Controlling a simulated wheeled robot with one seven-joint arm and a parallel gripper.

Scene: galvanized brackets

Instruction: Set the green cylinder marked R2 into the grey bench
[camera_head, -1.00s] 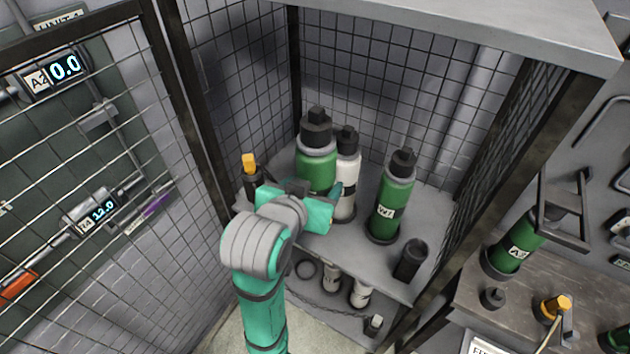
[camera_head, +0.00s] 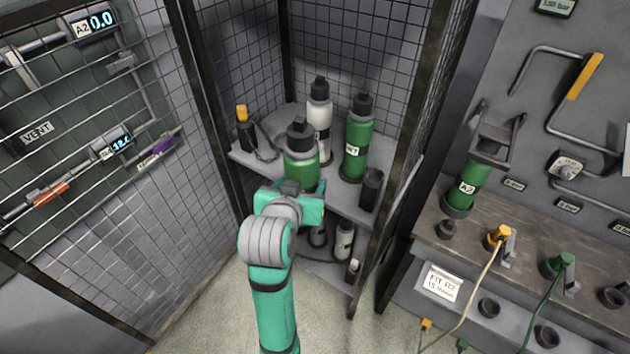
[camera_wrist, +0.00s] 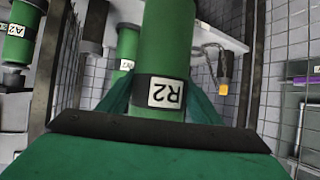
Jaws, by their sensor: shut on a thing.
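The green cylinder marked R2 (camera_head: 301,170), with a black cap, is in my gripper (camera_head: 300,197). In the wrist view the R2 cylinder (camera_wrist: 165,60) stands between my jaws with its label showing upside down. My gripper is shut on it, at the front of the cage shelf; the jaws hide its lower part. The grey bench (camera_head: 425,236) is to the right, outside the cage. A green cylinder marked A2 (camera_head: 480,172) stands on it under a grey bracket (camera_head: 497,140). A label card (camera_head: 441,283) on the bench front seems to read "FIT R2".
A white cylinder (camera_head: 320,118) and another green cylinder (camera_head: 357,140) stand on the shelf (camera_head: 345,200), beside a dark cup (camera_head: 371,188). Cage posts and mesh (camera_head: 405,150) stand between shelf and bench. Yellow (camera_head: 498,235) and green (camera_head: 556,263) fittings with hoses occupy the bench.

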